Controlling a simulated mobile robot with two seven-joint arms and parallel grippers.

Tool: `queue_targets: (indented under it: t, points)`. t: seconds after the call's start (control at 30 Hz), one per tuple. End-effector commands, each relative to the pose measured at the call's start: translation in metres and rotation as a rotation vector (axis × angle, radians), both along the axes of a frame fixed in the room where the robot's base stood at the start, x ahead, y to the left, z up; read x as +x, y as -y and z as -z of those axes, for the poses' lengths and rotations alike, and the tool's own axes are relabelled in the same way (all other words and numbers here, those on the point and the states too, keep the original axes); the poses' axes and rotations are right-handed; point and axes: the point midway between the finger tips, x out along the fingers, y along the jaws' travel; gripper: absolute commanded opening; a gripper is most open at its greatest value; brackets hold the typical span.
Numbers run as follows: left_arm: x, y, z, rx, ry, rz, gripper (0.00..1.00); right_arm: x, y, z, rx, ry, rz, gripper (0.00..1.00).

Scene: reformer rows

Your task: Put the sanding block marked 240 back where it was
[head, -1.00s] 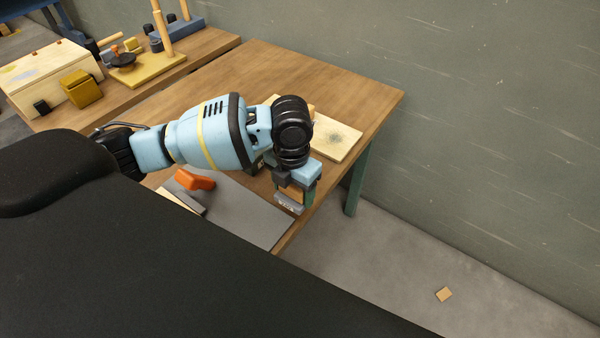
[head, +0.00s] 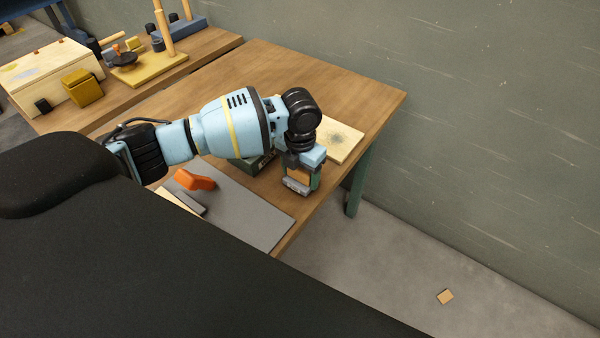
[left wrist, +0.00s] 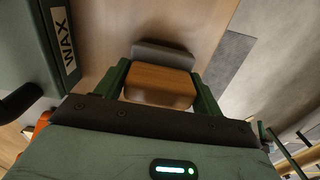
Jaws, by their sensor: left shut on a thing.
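My left gripper (head: 301,175) is shut on a sanding block (head: 296,187) with a wooden body and a grey sole. It is near the table's right front edge, and the block appears to be held above the tabletop. In the left wrist view the block (left wrist: 160,85) sits between the two green fingers, grey sole outward. A mark seems to be on the block's grey side in the head view, but I cannot read it. My right gripper is in neither view.
A dark green box marked WAX (left wrist: 62,45) stands left of the gripper. A grey mat (head: 245,205) carries an orange tool (head: 194,180). A pale board (head: 342,141) lies behind the gripper. The table's (head: 350,88) back is clear.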

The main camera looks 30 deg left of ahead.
Motion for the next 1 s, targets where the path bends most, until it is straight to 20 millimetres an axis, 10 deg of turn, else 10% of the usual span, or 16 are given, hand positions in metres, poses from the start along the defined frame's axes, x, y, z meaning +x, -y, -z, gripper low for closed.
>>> queue_targets:
  t: [0.47,0.5,0.63,1.0]
  points:
    - [0.0001,-0.0001,0.0095,0.0,0.001,-0.001,0.46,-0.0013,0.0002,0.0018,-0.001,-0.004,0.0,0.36]
    - [0.0001,-0.0001,0.0088,0.0,0.001,-0.001,0.73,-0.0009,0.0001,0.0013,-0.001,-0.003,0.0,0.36]
    - [0.0002,-0.0001,0.0084,0.0,0.002,-0.001,0.89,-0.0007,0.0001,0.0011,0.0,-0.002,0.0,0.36]
    - [0.0006,-0.0001,0.0021,0.0,0.004,0.0,0.89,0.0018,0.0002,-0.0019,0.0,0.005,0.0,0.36]
